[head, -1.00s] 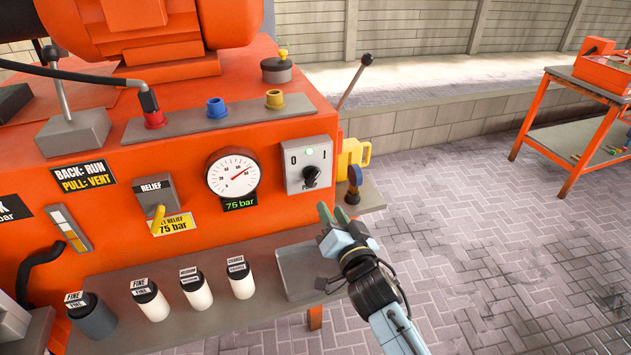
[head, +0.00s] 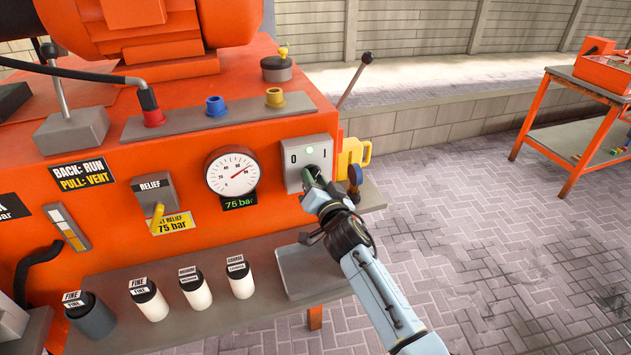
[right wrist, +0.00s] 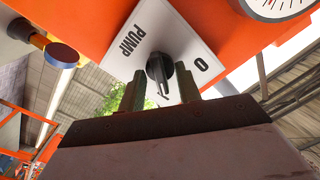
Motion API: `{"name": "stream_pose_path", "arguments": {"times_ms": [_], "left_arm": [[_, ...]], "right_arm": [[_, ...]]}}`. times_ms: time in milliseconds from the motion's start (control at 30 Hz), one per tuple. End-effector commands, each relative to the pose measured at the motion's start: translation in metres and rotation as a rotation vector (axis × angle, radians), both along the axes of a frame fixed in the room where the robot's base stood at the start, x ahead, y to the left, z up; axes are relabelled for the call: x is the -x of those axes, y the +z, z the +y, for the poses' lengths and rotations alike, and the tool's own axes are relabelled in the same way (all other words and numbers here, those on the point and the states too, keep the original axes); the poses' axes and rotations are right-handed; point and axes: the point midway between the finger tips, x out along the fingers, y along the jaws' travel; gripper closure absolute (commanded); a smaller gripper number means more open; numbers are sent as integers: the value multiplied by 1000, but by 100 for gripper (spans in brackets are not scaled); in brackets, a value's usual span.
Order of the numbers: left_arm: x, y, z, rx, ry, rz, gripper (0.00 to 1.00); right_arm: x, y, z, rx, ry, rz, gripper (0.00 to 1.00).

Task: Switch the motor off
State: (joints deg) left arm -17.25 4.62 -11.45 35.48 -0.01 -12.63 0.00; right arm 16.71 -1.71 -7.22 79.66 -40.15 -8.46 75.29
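My right gripper (head: 308,178) is at the switch and hides the knob in the head view. In the right wrist view its two fingers (right wrist: 159,92) stand apart on either side of the knob; firm contact is not clear. My left gripper is not in view.
A gauge (head: 233,172) reading 75 bar is left of the switch. A blue knob (head: 355,175) and a yellow part (head: 352,154) are close on the right. A grey tray (head: 290,285) and several bottles sit on the shelf below. An orange cart (head: 590,95) stands far right.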

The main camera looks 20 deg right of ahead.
Motion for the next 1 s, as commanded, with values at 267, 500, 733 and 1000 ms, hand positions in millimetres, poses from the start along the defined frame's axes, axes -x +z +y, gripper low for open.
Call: {"name": "stream_pose_path", "arguments": {"times_ms": [267,500,733,1000], "left_arm": [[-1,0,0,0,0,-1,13],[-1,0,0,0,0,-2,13],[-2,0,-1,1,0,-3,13],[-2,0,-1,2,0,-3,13]], "right_arm": [[0,0,0,0,0,0,94],[0,0,0,2,0,0,100],[1,0,0,49,0,-2,100],[1,0,0,225,0,-8,100]]}}
